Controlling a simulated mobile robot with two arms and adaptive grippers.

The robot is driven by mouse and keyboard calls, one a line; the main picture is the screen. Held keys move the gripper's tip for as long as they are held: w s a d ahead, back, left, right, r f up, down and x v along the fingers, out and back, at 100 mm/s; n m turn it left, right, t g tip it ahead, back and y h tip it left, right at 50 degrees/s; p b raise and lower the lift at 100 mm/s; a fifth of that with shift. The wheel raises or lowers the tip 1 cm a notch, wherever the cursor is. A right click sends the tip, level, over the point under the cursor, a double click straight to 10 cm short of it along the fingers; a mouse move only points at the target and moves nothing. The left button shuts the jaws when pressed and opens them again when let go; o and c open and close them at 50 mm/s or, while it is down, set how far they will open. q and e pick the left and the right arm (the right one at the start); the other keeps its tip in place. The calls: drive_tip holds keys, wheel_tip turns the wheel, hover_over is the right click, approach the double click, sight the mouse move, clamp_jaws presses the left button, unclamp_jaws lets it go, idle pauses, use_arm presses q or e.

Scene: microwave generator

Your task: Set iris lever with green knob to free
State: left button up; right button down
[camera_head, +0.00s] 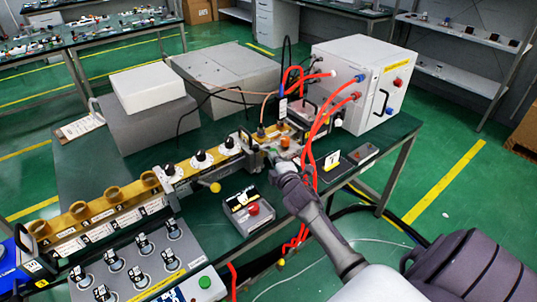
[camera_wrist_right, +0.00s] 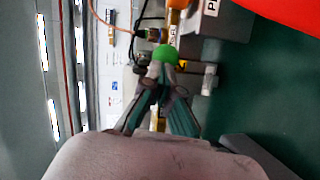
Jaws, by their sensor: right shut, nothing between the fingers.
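The green knob (camera_wrist_right: 165,55) of the iris lever shows in the right wrist view, straight ahead of my right gripper (camera_wrist_right: 164,80). The fingertips meet just below the knob in that picture, close to it or touching; I cannot tell which. The gripper is shut with nothing held. In the head view my right gripper (camera_head: 277,161) reaches in from the lower right to the right end of the brass waveguide line (camera_head: 110,205). It hides the lever and knob there. Any free marking cannot be read. My left gripper is out of view.
Red cables (camera_head: 315,125) hang close beside my right gripper and run to the white generator box (camera_head: 365,80). A small box with a red button (camera_head: 250,210) stands on the table just left of my forearm. Another panel of knobs (camera_head: 140,265) is at lower left.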

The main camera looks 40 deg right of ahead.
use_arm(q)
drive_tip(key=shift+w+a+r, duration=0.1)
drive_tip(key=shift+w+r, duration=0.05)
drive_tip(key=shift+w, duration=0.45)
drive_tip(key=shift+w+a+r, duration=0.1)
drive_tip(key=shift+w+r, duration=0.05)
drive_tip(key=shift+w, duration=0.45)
use_arm(e)
drive_tip(key=shift+w+d+f, duration=0.1)
drive_tip(key=shift+w+d, duration=0.3)
drive_tip(key=shift+d, duration=0.35)
drive_tip(key=shift+w+d, duration=0.35)
drive_tip(key=shift+d, duration=0.4)
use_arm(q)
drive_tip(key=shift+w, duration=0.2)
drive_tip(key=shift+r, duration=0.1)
